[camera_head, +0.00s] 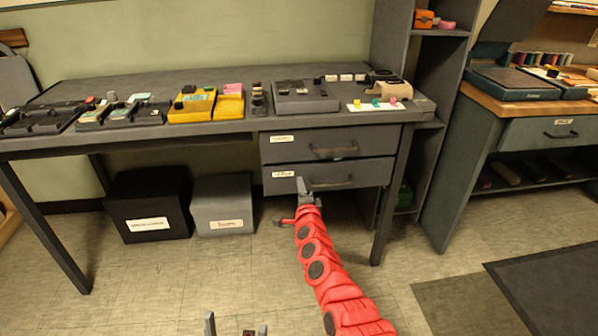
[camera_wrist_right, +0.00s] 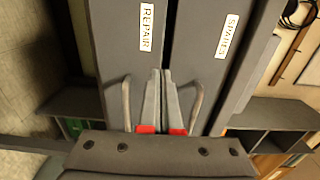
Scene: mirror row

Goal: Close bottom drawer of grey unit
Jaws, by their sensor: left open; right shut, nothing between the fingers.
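The grey unit is a desk (camera_head: 200,130) with two stacked drawers on its right side. The bottom drawer (camera_head: 340,182) has a bar handle and a white label; in the right wrist view its front (camera_wrist_right: 125,50) reads REPAIR. The top drawer (camera_head: 290,147) reads SPARES in that view (camera_wrist_right: 205,65). A dark gap runs between the two fronts. I cannot tell how far the bottom drawer stands out. My right gripper (camera_head: 303,186) is shut and empty, at the bottom drawer's front, left of its handle; contact is unclear. My left gripper (camera_head: 236,324) is open, low at the picture's bottom edge.
A black box (camera_head: 150,200) and a grey box (camera_head: 222,200) stand on the floor under the desk. Devices and small parts cover the desktop. A grey shelf (camera_head: 425,100) and a wooden-topped bench (camera_head: 540,95) stand to the right. The floor in front is clear.

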